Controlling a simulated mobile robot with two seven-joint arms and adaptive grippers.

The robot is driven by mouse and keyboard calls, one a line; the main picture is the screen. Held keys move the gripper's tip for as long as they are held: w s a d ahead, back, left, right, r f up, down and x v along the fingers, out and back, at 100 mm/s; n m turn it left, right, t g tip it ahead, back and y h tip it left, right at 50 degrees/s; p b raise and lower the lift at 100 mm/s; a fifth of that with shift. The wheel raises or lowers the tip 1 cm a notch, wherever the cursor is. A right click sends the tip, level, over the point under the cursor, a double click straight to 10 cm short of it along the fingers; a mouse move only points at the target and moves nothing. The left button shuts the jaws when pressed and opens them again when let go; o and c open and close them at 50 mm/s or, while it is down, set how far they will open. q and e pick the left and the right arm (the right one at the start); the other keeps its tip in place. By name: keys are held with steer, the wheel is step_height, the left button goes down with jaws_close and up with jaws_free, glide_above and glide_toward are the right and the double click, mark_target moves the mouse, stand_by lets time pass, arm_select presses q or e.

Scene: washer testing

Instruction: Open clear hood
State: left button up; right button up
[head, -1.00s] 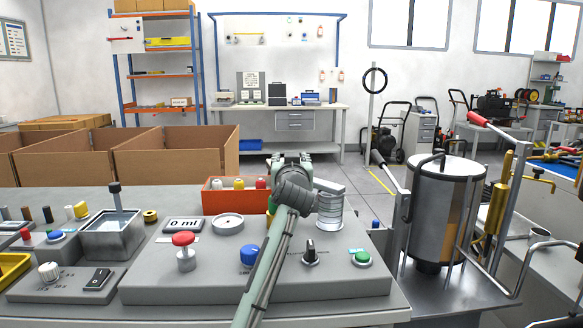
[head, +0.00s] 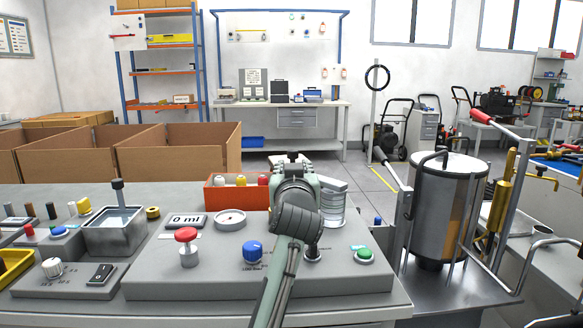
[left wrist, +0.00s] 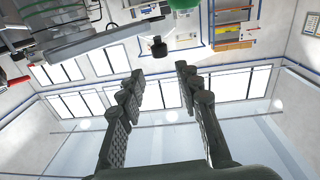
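A clear ringed cylinder with a grey flat bar on top, likely the clear hood (head: 333,208), stands at the back right of the grey console (head: 215,279). My left arm rises in front of it and hides its left part. In the left wrist view the clear ringed part (left wrist: 50,22) and its grey bar (left wrist: 110,38) show upside down at the upper left. My left gripper (left wrist: 160,72) is open, with nothing between its fingers, and apart from the bar. Its fingers are hidden in the head view. My right gripper is not in view.

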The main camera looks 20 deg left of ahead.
arm_select(q)
steer(key=s+a+n, duration=0.1)
steer(key=n, duration=0.1)
steer(key=a+n+t+h+b, duration=0.1)
steer(key=a+n, duration=0.1)
steer(key=s+a+r+n+b, duration=0.1)
steer(key=a+n, duration=0.1)
steer(key=shift+s+n+t+h, duration=0.3)
steer(key=shift+n, duration=0.1)
jaws_close()
steer(key=s+a+f+n+h+b, duration=0.1)
steer(key=s+a+n+h+b, duration=0.15)
steer(key=n, duration=0.55)
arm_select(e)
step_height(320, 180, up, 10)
arm_select(q)
steer(key=w+d+p, duration=0.2)
steer(key=w, duration=1)
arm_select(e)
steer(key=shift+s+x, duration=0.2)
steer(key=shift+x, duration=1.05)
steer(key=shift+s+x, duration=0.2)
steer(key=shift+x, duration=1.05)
arm_select(q)
steer(key=shift+f+h, duration=0.1)
steer(key=shift+h, duration=0.15)
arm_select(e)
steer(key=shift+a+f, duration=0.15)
arm_select(q)
steer(key=shift+p, duration=0.3)
